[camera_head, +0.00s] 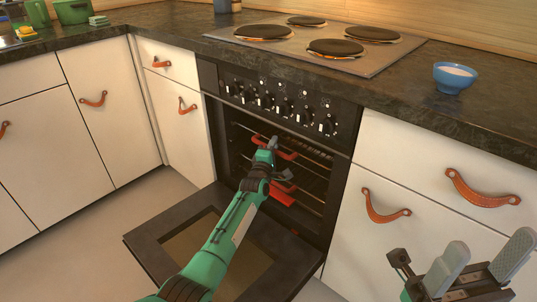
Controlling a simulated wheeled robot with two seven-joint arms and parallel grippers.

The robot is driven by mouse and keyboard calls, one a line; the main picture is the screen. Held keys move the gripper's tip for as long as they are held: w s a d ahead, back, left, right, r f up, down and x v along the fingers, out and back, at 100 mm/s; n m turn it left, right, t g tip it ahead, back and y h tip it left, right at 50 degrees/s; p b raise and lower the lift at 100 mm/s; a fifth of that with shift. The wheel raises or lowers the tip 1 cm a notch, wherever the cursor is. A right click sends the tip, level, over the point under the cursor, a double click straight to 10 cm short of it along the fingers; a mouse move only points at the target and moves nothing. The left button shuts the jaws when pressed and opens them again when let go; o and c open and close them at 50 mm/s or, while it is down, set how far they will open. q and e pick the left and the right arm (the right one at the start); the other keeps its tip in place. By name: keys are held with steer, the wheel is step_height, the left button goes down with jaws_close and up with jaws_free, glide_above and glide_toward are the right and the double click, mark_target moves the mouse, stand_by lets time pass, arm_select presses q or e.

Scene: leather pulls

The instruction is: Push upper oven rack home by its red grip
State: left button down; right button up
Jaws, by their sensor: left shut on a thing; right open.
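The oven (212,82) stands open, with its dark door (150,240) folded down. Inside are wire racks; the upper oven rack (312,158) has a red grip (288,155) at its front. My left gripper (270,146) is at this grip and shut on it, hiding its middle. How far the rack stands out is hard to tell. A lower red grip (283,192) shows below, partly behind my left arm. My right gripper (487,255) is open and empty at the lower right, in front of the white drawers.
Black control knobs (285,107) run above the oven opening. White fronts with leather pulls (385,208) flank the oven. A hob (320,45) and a blue bowl (454,77) are on the dark counter (440,110). Floor (90,250) left of the door is clear.

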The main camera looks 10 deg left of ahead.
arm_select(q)
steer(key=shift+w+r, duration=0.25)
steer(key=c, duration=1.4)
jaws_free()
steer(key=shift+o, duration=0.2)
steer(key=shift+f, duration=0.1)
steer(key=shift+s, duration=0.15)
